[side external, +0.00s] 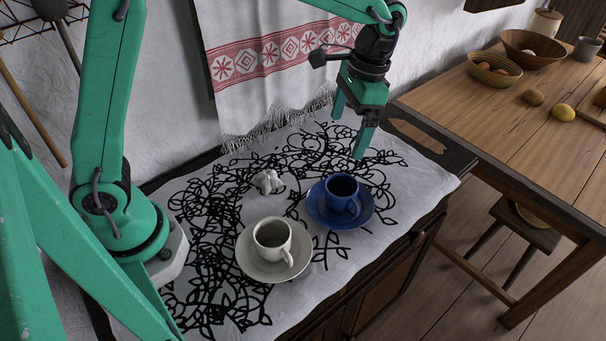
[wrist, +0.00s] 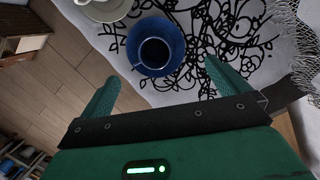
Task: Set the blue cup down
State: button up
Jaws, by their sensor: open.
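The blue cup (side external: 342,192) stands upright on a blue saucer (side external: 318,217) on the patterned cloth. In the wrist view the blue cup (wrist: 155,52) and its blue saucer (wrist: 133,36) are beyond my fingertips. My gripper (side external: 350,128) is open and empty, above and behind the cup in the side view, apart from it. In the wrist view the two fingers of my gripper (wrist: 160,82) are spread with nothing between them.
A white cup (side external: 272,236) stands on a white saucer (side external: 247,262), left of the blue one. A small white figure (side external: 267,181) is behind it. A fringed towel (side external: 270,60) hangs on the wall. A wooden table (side external: 480,105) with bowls is at the right.

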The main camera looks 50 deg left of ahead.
jog(key=s+a+r+n+t, duration=0.2)
jog(key=s+a+r+t, duration=0.1)
jog(key=s+a+r, duration=0.45)
jog(key=s+a+n+t, duration=0.3)
jog(key=s+a, duration=0.3)
jog(key=s, duration=0.4)
jog(key=shift+s+f+t+h, duration=0.3)
jog(key=shift+s+f+t, duration=0.1)
jog(key=shift+t, duration=0.4)
